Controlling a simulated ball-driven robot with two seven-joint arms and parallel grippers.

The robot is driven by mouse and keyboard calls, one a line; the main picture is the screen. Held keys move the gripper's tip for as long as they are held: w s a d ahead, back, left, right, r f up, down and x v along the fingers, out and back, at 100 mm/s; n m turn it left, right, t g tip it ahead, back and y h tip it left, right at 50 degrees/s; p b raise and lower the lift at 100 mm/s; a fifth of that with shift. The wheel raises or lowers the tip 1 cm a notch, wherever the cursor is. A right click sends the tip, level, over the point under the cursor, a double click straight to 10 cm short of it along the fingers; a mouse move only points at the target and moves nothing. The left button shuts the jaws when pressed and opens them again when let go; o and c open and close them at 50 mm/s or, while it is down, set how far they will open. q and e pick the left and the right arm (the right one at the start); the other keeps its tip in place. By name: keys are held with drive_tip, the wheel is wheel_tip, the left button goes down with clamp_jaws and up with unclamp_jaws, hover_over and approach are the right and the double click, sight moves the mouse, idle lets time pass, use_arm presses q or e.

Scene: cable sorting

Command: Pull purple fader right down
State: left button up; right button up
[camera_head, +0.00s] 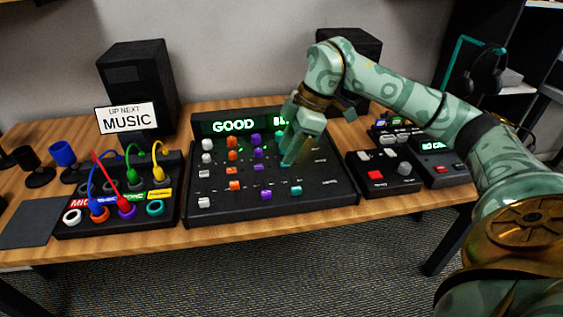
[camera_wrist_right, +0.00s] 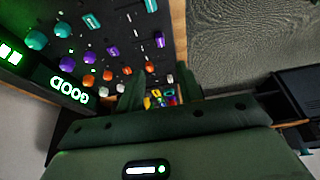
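The black mixer console (camera_head: 330,192) stands mid-table, with white, orange, purple and teal columns of knobs and fader caps. The purple fader cap (camera_head: 266,195) is low in the purple column; it also shows in the wrist view (camera_wrist_right: 160,40). Purple knobs (camera_head: 257,152) stand above it. My right gripper (camera_head: 287,162) hangs over the teal column, right of the purple one, and hides part of it. In the wrist view its two fingers (camera_wrist_right: 160,90) are apart with nothing held between them. My left gripper is in neither view.
A patch box (camera_head: 170,211) with coloured cables is on the left. A black box with a red button (camera_head: 376,181) and a small device (camera_head: 445,171) are on the right. Speakers (camera_head: 138,75) stand behind. The console's display (camera_head: 234,125) reads GOOD; its right part is hidden.

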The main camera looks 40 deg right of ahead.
drive_tip(key=v, duration=0.3)
drive_tip(key=shift+r+p, duration=0.1)
drive_tip(key=shift+p, duration=0.25)
